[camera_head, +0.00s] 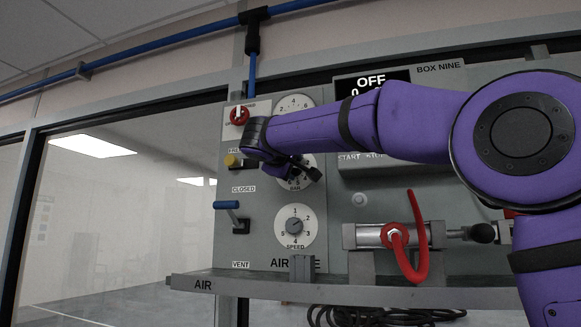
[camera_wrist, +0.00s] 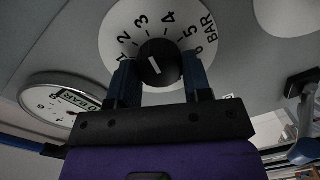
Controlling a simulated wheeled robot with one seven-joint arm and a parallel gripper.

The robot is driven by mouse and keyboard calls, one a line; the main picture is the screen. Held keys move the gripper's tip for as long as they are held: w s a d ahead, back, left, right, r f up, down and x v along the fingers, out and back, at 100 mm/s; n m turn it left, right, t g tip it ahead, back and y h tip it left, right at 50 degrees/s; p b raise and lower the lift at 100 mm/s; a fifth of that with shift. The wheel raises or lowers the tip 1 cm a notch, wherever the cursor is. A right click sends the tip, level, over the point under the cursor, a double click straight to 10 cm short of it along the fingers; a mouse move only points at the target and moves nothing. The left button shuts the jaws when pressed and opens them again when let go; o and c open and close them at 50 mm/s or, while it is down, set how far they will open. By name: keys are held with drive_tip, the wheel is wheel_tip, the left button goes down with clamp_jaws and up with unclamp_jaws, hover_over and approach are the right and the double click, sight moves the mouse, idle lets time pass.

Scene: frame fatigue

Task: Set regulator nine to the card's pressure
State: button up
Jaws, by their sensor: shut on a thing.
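The regulator's round white BAR dial (camera_wrist: 112,40) fills the upper middle of the wrist view, with numbers 1 to 6 around a black knob (camera_wrist: 158,62). The knob's white pointer line leans up and left, roughly toward 3. My gripper (camera_wrist: 160,80) is shut on the knob, one finger at each side. In the head view my gripper (camera_head: 308,172) is in front of the BAR dial (camera_head: 296,185) and hides most of it. The card with the pressure cannot be made out in either view.
A gauge (camera_head: 296,103) sits above and a SPEED dial (camera_head: 294,226) below. A red knob (camera_head: 239,115), yellow-tipped valve (camera_head: 232,160) and blue lever (camera_head: 227,205) are at left. A display (camera_head: 371,82) reads OFF.

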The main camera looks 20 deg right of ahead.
drive_tip(key=shift+f, duration=0.1)
idle(0.3)
drive_tip(key=o, duration=0.9)
drive_tip(key=v, duration=1.1)
